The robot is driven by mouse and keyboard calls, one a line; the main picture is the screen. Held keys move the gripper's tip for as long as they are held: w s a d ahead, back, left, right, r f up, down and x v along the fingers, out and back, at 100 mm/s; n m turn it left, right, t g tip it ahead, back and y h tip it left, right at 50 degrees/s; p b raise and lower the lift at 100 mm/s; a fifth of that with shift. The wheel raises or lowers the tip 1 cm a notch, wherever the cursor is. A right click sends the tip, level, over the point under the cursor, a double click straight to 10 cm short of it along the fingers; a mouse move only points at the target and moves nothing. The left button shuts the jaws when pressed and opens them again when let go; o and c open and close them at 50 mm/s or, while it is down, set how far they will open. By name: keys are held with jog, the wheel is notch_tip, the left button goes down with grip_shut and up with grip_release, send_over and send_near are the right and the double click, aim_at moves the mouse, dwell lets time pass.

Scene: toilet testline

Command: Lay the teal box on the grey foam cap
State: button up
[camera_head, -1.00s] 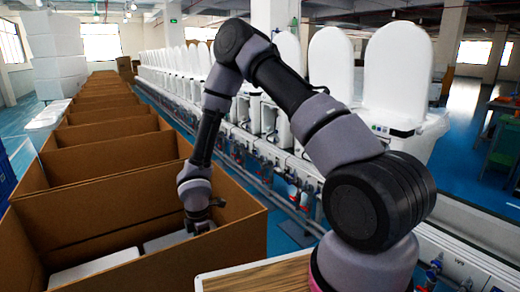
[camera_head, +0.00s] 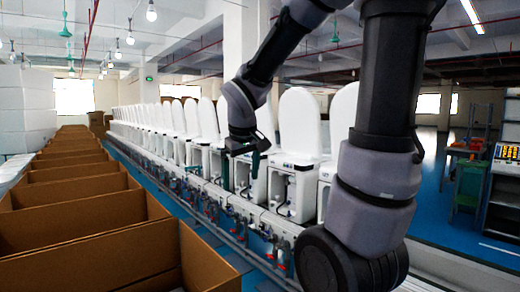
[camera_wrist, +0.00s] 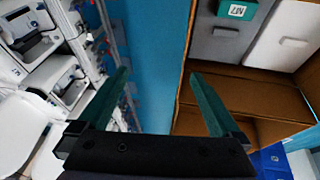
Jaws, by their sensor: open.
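The teal box (camera_wrist: 237,9) with a white label lies on the grey foam cap (camera_wrist: 218,42) inside a cardboard carton, at the top of the wrist view, partly cut off by the frame edge. In the head view, both are hidden. My gripper (camera_wrist: 159,75) is open and empty, its two teal fingers apart. It is off to the side of the carton, apart from the teal box. In the head view my gripper (camera_head: 250,160) is raised in front of the row of toilets.
A white foam block (camera_wrist: 284,36) sits beside the grey cap in the carton. Open cardboard cartons (camera_head: 95,230) run in a row along the left. White toilets (camera_head: 297,135) stand on a line to the right. A strip of blue floor (camera_wrist: 155,60) lies between them.

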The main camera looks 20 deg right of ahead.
jog(key=s+r+m+t+y, duration=0.3)
jog(key=s+r+m, duration=0.3)
jog(key=s+r, duration=0.3)
jog(key=shift+s+d+m, duration=0.4)
jog(key=shift+s, duration=0.75)
jog(key=shift+r, duration=0.1)
